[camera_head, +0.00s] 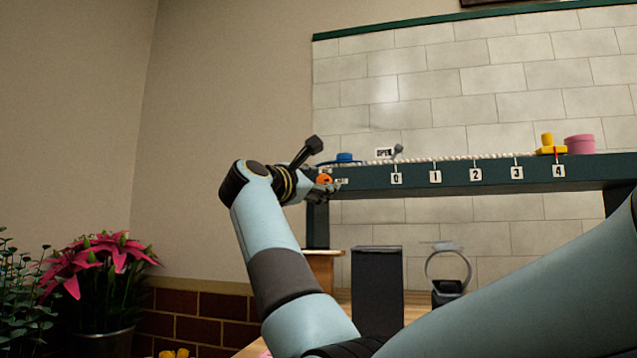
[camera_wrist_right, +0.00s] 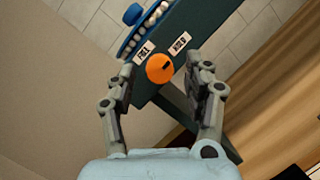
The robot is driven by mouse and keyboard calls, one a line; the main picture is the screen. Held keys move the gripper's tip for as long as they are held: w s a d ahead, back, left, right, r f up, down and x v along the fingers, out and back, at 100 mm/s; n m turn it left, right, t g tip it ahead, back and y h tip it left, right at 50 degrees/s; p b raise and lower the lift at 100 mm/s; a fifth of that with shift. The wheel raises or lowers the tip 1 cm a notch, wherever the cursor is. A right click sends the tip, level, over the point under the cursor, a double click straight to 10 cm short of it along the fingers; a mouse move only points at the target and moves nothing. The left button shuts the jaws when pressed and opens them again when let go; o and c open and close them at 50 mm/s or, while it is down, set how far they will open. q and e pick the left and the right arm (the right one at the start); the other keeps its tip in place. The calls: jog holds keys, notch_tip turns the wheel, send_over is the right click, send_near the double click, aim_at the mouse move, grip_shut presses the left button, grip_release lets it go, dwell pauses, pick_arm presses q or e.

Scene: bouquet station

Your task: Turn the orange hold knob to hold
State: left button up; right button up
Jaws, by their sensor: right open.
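The left label (camera_wrist_right: 145,54) seems to read FREE and the right label (camera_wrist_right: 180,41) reads HOLD. A dark mark on the knob points up and right; its exact setting is unclear. My right gripper (camera_wrist_right: 158,88) is open, with one finger on each side of the knob and visible gaps to it. In the head view the knob (camera_head: 323,179) is partly hidden by my right gripper (camera_head: 326,187). My left gripper is out of view.
The dark green rail (camera_head: 450,178) carries a bead string and numbered tags. A blue wheel (camera_head: 345,158) sits on its left end; a yellow piece (camera_head: 548,147) and pink cylinder (camera_head: 580,144) sit at the right. A dark box (camera_head: 377,285) stands below.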

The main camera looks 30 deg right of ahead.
jog(key=v, duration=0.7)
jog(key=shift+a+f, duration=0.1)
